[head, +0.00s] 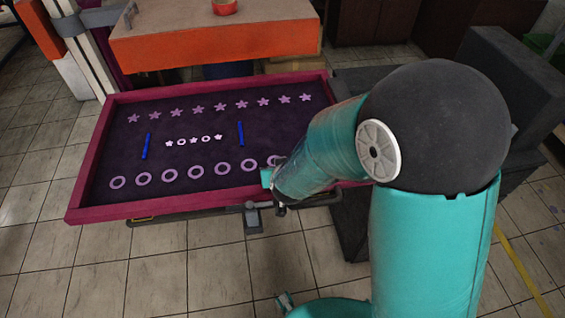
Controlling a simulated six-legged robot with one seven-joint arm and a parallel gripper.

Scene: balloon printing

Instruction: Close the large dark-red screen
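The large dark-red screen (205,211) is a wide rectangular frame around a dark purple panel. It lies roughly level in the middle left of the head view. The panel carries a row of star shapes, a row of rings, a small middle row and two blue bars. My teal arm comes in from the right and reaches over the screen's right part. My gripper (271,183) is at the screen's near right area, by the last ring. Its fingers are small and partly hidden by the arm, and I cannot tell whether it touches the frame.
An orange-fronted table (215,46) stands behind the screen with a red tape roll (224,7) on it. A metal bracket (253,217) sits below the screen's near edge. Dark grey blocks (505,85) stand at the right. Tiled floor (60,270) is clear at front left.

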